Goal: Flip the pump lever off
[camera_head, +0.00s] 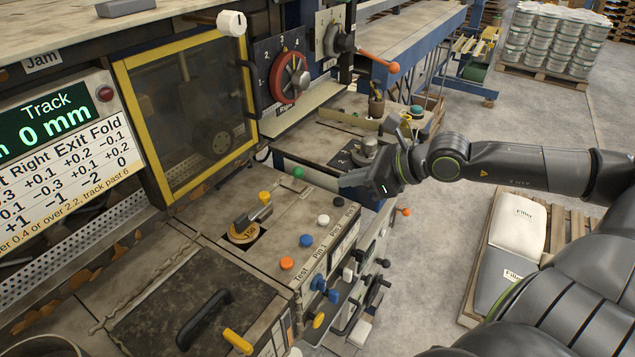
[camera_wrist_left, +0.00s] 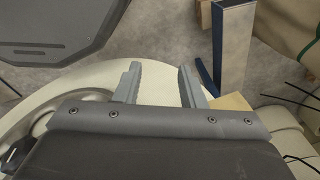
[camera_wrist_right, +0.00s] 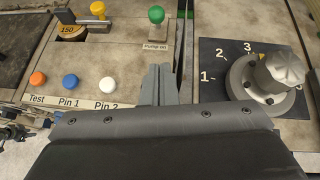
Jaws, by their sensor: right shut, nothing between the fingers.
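The pump lever (camera_wrist_right: 156,16) has a green knob and stands on the panel's far edge in the right wrist view, with a "Pump on" label below it. In the head view its green knob (camera_head: 298,172) shows at the panel's back right. My right gripper (camera_head: 346,181) is shut and empty, to the right of the lever and apart from it. In the right wrist view its closed fingertips (camera_wrist_right: 159,70) point toward the lever, just below the label.
Orange (camera_head: 286,263), blue (camera_head: 306,240), white (camera_head: 323,219) and black (camera_head: 338,202) buttons line the panel's right side. A yellow lever (camera_head: 264,198) stands beside a brass dial. A grey numbered knob (camera_wrist_right: 265,78) lies right of my right gripper. A yellow-framed window (camera_head: 188,110) rises behind.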

